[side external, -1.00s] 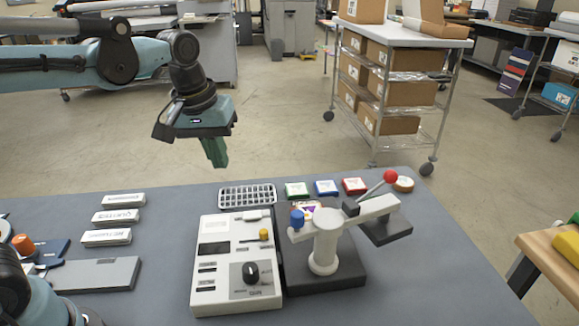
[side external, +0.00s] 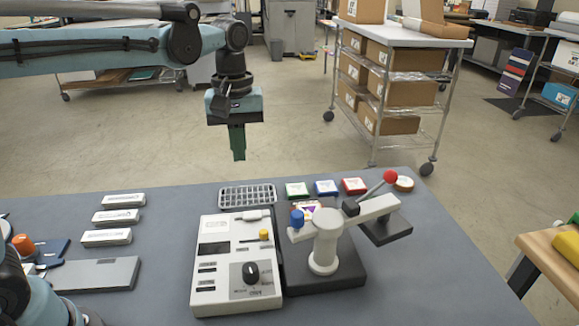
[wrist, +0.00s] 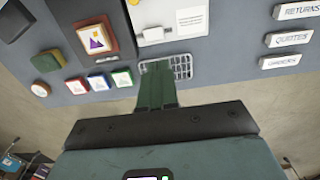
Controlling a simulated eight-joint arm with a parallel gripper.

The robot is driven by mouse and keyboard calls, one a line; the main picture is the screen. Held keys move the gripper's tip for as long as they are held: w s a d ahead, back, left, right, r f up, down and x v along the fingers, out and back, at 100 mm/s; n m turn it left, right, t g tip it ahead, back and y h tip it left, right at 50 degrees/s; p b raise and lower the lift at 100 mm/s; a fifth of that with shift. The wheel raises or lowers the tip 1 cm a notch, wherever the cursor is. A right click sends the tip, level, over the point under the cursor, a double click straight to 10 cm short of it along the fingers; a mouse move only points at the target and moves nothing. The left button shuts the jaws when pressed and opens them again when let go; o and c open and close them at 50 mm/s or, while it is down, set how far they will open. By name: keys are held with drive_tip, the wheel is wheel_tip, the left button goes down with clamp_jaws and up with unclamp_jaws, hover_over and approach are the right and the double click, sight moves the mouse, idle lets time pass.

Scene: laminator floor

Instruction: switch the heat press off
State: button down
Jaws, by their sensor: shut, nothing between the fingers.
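The heat press (side external: 325,245) stands on the grey table with its white post and arm, a red-knobbed lever (side external: 390,177) and a dark base. Its white control box (side external: 215,290) sits to the left, with a black rotary knob (side external: 251,272), a small yellow-topped switch (side external: 263,235) and a dark display. My gripper (side external: 238,158) is shut and empty, pointing down above the table's back edge, behind and above the control box. In the wrist view my gripper (wrist: 157,66) shows over the wire rack, and part of the control box (wrist: 170,22) is at the top; its knob is out of that view.
A wire rack (side external: 247,195) lies behind the control box. Green, blue and red pads (side external: 326,188) sit behind the press. Labelled white blocks (side external: 115,217) and a grey slab (side external: 100,274) are at left. The table between the blocks and the control box is clear.

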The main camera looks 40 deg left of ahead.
sight(247, 214)
wheel_tip(247, 214, down, 14)
drive_tip(key=shift+r, duration=0.2)
idle(0.4)
drive_tip(key=shift+f, duration=0.1)
drive_tip(key=shift+s+a+f, duration=0.1)
drive_tip(key=shift+f, duration=0.05)
idle(0.5)
drive_tip(key=shift+w+d+r, duration=0.3)
drive_tip(key=shift+w+d, duration=0.3)
drive_tip(key=shift+r, duration=0.15)
